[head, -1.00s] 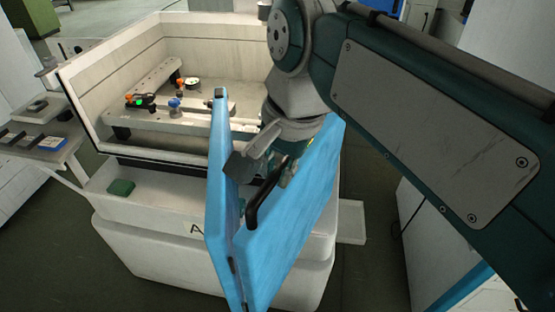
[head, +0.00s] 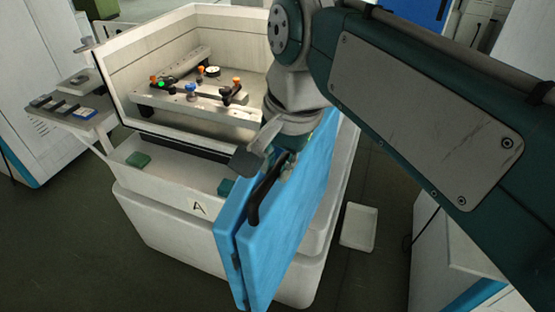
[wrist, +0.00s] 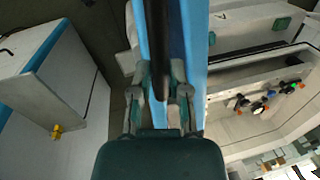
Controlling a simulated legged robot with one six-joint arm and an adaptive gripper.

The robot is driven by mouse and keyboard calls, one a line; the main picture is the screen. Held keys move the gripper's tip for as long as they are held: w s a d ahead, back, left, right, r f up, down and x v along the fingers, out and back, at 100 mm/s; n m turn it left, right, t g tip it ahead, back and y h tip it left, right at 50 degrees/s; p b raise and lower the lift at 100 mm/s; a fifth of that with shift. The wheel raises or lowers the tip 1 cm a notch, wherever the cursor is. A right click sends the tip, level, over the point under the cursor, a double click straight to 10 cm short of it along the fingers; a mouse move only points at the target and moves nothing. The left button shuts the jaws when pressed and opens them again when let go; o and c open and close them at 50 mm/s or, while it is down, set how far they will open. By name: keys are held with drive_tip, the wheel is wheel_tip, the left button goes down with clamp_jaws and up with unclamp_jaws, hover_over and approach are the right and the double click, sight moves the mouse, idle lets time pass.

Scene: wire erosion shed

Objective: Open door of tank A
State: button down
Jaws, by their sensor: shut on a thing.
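Tank A (head: 178,190) is a white machine with an "A" on its front, and its basin is exposed to view. Its blue door (head: 300,225) is folded into two panels and stands out from the tank's right front, clear of most of the opening. A black bar handle (head: 262,195) is on the door's face. My gripper (head: 272,160) is shut on this handle, partly hidden by my own wrist in the head view. In the wrist view, the fingers (wrist: 160,85) sit on both sides of the black handle (wrist: 157,35), with the blue door behind.
Inside the tank are a fixture rail and several small clamps with coloured knobs (head: 190,90). A side shelf (head: 85,118) stands left. A white tray (head: 359,226) lies right of the tank. A white cabinet (head: 455,230) stands at the right. Dark floor is free in front.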

drive_tip(key=shift+w+r, duration=0.1)
drive_tip(key=c, duration=0.6)
unclamp_jaws()
drive_tip(key=shift+c, duration=0.2)
drive_tip(key=shift+o, duration=0.2)
drive_tip(key=shift+d, duration=0.1)
wheel_tip(320, 180, up, 12)
drive_tip(key=s+d, duration=0.1)
drive_tip(key=d, duration=0.1)
drive_tip(key=shift+f, duration=0.25)
drive_tip(key=s+d+f+n+t, duration=0.1)
drive_tip(key=d+f, duration=0.3)
drive_tip(key=f, duration=0.4)
drive_tip(key=s+d+f+n+t+h, duration=0.1)
drive_tip(key=d+f+n+t, duration=0.1)
drive_tip(key=d+f, duration=0.2)
drive_tip(key=s+d+f+n+t+h, duration=0.1)
drive_tip(key=d+f, duration=0.3)
drive_tip(key=f, duration=0.7)
drive_tip(key=shift+s+d+f+n+t, duration=0.25)
drive_tip(key=shift+f+n+t, duration=0.05)
drive_tip(key=shift+n, duration=0.5)
